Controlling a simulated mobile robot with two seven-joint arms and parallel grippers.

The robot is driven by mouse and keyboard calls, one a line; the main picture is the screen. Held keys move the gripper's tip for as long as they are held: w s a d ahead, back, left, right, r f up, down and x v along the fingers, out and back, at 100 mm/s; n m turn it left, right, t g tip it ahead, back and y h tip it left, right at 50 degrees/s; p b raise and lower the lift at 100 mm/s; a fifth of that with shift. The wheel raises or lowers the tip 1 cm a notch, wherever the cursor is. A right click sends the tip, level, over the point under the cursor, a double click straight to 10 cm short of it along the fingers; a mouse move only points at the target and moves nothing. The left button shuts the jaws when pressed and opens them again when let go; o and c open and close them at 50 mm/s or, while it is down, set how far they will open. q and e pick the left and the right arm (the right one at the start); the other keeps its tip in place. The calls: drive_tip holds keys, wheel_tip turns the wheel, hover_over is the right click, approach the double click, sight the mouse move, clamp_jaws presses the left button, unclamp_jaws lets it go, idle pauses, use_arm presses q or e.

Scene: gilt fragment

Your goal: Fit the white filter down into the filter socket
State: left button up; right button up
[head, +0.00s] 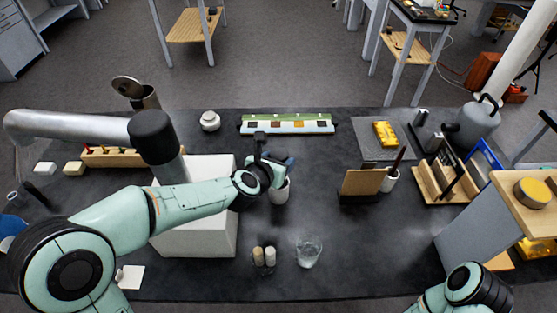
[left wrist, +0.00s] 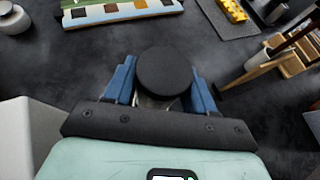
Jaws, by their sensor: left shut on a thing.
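My left gripper (head: 284,163), with blue fingers, is above the middle of the dark bench. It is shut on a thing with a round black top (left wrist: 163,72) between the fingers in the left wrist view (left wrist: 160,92). A small white cylinder (head: 280,193), most likely the white filter, shows just below the gripper in the head view; its upper part is hidden by the gripper. I cannot tell for sure which thing is the filter socket. A squat white round piece (head: 210,120) stands apart at the back left and also shows in the left wrist view (left wrist: 15,18). My right gripper is out of view.
A large white box (head: 205,240) stands left of the gripper under a grey pipe (head: 70,125). A pale board with coloured squares (head: 287,124) lies behind. A glass (head: 308,250) and two small bottles (head: 264,256) stand in front. A wooden stand (head: 362,184) is to the right.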

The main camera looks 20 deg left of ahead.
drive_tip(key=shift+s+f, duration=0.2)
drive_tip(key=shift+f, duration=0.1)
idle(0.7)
use_arm(q)
drive_tip(key=shift+f+b, duration=0.25)
drive_tip(key=shift+b, duration=0.25)
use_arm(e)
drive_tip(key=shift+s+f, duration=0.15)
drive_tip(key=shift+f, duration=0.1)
use_arm(q)
drive_tip(key=shift+f, duration=0.3)
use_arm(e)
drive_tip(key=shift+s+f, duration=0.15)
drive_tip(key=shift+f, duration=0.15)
use_arm(q)
drive_tip(key=shift+f+b, duration=1.9)
drive_tip(key=shift+b, duration=0.25)
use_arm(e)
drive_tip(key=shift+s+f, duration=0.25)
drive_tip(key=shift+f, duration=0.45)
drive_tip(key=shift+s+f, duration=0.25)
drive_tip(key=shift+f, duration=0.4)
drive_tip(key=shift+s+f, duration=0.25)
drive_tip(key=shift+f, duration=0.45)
use_arm(q)
drive_tip(key=shift+f+b, duration=0.35)
drive_tip(key=shift+b, duration=0.05)
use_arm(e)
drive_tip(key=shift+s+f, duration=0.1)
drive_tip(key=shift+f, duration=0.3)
